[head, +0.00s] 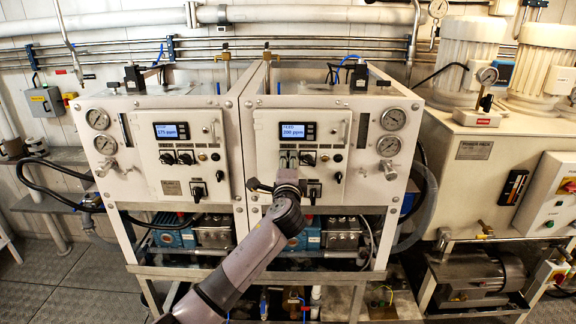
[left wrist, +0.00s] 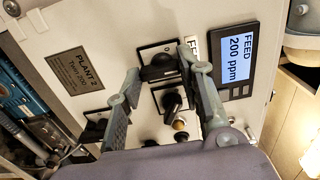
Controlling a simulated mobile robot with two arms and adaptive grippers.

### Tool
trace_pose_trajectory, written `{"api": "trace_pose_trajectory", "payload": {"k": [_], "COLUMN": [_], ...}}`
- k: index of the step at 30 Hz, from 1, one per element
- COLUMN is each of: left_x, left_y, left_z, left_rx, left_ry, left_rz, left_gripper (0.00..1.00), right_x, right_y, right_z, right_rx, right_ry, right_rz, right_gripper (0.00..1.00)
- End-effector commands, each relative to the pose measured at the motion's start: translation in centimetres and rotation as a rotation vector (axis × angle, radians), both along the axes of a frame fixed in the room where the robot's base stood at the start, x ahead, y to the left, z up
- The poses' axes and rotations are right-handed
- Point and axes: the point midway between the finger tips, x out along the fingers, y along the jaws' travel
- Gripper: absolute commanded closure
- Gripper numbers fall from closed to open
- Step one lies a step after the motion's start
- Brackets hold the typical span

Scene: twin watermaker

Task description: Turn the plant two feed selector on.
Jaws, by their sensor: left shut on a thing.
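The plant two panel (head: 262,177) is the right one of two white units, with a lit display (head: 297,131) reading FEED 200 ppm. My left gripper (head: 286,163) reaches this panel from below and covers part of its left selector. In the left wrist view the picture is turned sideways, and the fingers (left wrist: 161,66) sit around the black feed selector knob (left wrist: 158,71), one at each side, shut on it. A partly hidden label starting with FE is beside it. A second selector (left wrist: 172,101) is close by. The right gripper is out of view.
The selector beside it (head: 308,159) and a lower black switch (head: 314,190) are near my gripper. Gauges (head: 393,119) and a valve knob are at the panel's right. The plant one unit (head: 170,131), reading 175 ppm, stands left. Pumps and pipes are below.

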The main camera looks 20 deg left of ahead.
Motion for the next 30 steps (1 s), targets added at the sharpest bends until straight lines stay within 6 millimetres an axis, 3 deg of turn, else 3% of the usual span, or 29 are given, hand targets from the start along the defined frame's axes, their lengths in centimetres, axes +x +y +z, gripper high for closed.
{"api": "trace_pose_trajectory", "payload": {"k": [8, 9, 17, 30], "left_x": [-0.01, -0.02, -0.01, -0.74], "left_y": [-0.02, -0.01, 0.00, -0.22], "left_z": [-0.18, -0.18, -0.09, -0.10], "left_rx": [0.005, 0.004, 0.003, 0.001], "left_ry": [0.004, 0.003, 0.002, 0.000], "left_rz": [0.000, 0.000, 0.000, 0.000], "left_gripper": [0.93, 0.63, 0.46, 0.45], "right_x": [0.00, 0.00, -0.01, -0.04], "right_y": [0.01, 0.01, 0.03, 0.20], "right_z": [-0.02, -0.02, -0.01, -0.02], "right_rx": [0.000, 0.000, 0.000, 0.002], "right_ry": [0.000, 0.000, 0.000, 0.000], "right_rz": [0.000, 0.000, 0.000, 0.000], "right_gripper": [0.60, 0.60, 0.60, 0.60]}}
